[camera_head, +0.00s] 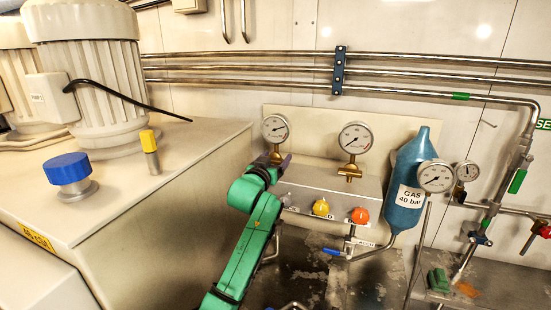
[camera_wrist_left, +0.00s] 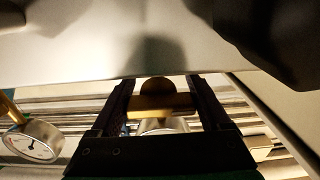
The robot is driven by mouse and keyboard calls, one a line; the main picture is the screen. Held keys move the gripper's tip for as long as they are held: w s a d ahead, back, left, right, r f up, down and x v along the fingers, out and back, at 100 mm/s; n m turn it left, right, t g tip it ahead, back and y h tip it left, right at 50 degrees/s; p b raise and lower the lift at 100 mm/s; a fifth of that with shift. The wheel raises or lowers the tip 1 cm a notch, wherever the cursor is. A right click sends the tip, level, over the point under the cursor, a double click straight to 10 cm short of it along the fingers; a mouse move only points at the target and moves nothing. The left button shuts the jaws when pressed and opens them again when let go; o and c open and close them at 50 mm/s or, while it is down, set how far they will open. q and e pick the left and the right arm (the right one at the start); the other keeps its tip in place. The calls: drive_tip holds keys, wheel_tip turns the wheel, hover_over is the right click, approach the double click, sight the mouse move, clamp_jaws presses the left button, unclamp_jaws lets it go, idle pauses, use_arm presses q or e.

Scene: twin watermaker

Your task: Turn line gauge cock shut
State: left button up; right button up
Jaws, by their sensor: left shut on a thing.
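The left round gauge (camera_head: 275,128) stands above the grey panel block (camera_head: 330,188) in the head view. My left gripper (camera_head: 279,161) is just under this gauge and hides its brass cock in that view. In the left wrist view, my left gripper (camera_wrist_left: 162,103) has its two dark fingers on either side of the brass cock (camera_wrist_left: 160,102), which has a rounded end and a crosswise bar. The gripper is shut on it. A gauge dial partly shows behind the cock. My right gripper is in neither view.
A second gauge (camera_head: 355,138) on a brass stem is to the right. A yellow knob (camera_head: 321,208) and an orange knob (camera_head: 360,215) are on the block's front. A blue gas bottle (camera_head: 408,190) stands further right. Steel pipes (camera_head: 240,67) run along the wall.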

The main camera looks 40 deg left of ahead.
use_arm(q)
drive_tip(key=o, duration=1.2)
drive_tip(key=shift+s, duration=0.1)
drive_tip(key=shift+s+d+f, duration=0.15)
drive_tip(key=shift+s, duration=0.15)
drive_tip(key=b+v, duration=0.4)
drive_tip(key=v, duration=0.9)
drive_tip(key=shift+s+d+b, duration=0.15)
drive_tip(key=shift+s+b, duration=0.2)
